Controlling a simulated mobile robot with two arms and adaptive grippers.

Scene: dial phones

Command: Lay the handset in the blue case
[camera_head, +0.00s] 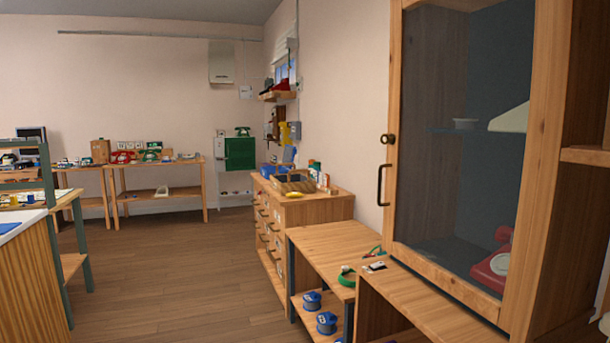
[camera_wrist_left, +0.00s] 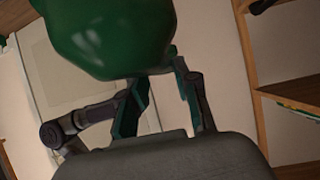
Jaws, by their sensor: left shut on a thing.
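A glossy dark green rounded piece (camera_wrist_left: 112,35), which looks like one end of a handset, fills the top of the left wrist view. My left gripper (camera_wrist_left: 158,78) is shut on it, with the teal-edged fingers running up to its underside. The rest of the piece is cut off by the picture edge. My left gripper is outside the head view, and my right gripper is in neither view. A blue box-like thing (camera_head: 272,170) sits on the chest of drawers in the head view; I cannot tell whether it is the blue case.
The wooden chest of drawers (camera_head: 310,208) and a low bench (camera_head: 325,240) stand along the right wall. A glass-fronted cabinet (camera_head: 455,130) with a red phone (camera_head: 492,268) inside is close at right. The wooden floor (camera_head: 180,270) in the middle is clear. Tables with phones (camera_head: 122,157) stand at the back.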

